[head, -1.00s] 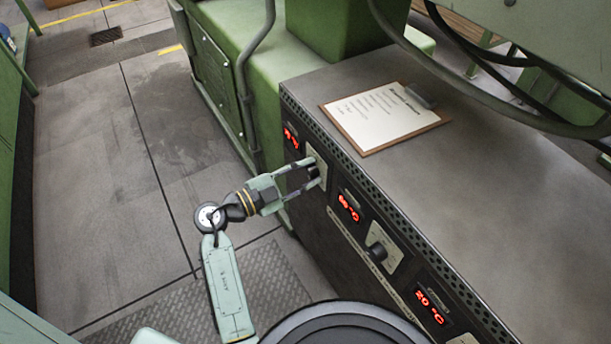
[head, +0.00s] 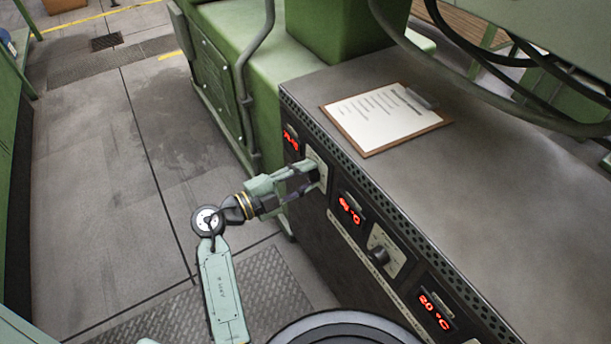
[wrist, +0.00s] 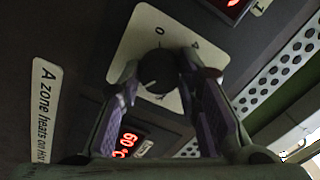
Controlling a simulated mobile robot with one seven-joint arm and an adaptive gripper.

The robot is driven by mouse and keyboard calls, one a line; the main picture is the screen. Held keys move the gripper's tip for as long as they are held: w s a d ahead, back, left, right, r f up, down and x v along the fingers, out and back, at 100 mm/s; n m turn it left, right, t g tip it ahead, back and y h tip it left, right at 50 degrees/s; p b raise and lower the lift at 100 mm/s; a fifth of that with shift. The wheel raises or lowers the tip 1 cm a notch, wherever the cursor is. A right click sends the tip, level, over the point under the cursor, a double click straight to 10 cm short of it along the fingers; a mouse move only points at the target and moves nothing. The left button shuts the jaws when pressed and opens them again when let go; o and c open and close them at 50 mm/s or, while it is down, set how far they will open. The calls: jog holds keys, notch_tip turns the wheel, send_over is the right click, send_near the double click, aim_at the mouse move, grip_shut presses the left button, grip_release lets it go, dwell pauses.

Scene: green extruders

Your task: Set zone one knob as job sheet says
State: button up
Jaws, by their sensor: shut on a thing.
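The control panel (head: 325,213) has a row of black knobs and red displays. My gripper (head: 316,178) reaches the leftmost knob in the head view, just right of the leftmost display (head: 291,137). In the wrist view my gripper (wrist: 160,90) has its fingers on both sides of that knob (wrist: 156,68) and is shut on it. The knob's pale plate (wrist: 135,45) shows a 0 and another mark, partly covered by a finger. The job sheet (head: 380,115) lies on a clipboard on the cabinet top; its lines are too small to read.
A second knob (head: 378,256) sits right of the middle display (head: 350,209); a third display (head: 435,309) is further right. Dark cables hang over the cabinet top (head: 480,180). The floor (head: 100,220) at left is clear.

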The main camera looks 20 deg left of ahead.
jog(key=o, duration=1.1)
jog(key=shift+o, duration=0.2)
jog(key=shift+s, duration=0.1)
jog(key=v, duration=0.7)
jog(key=shift+a, duration=0.15)
jog(key=shift+f, duration=0.1)
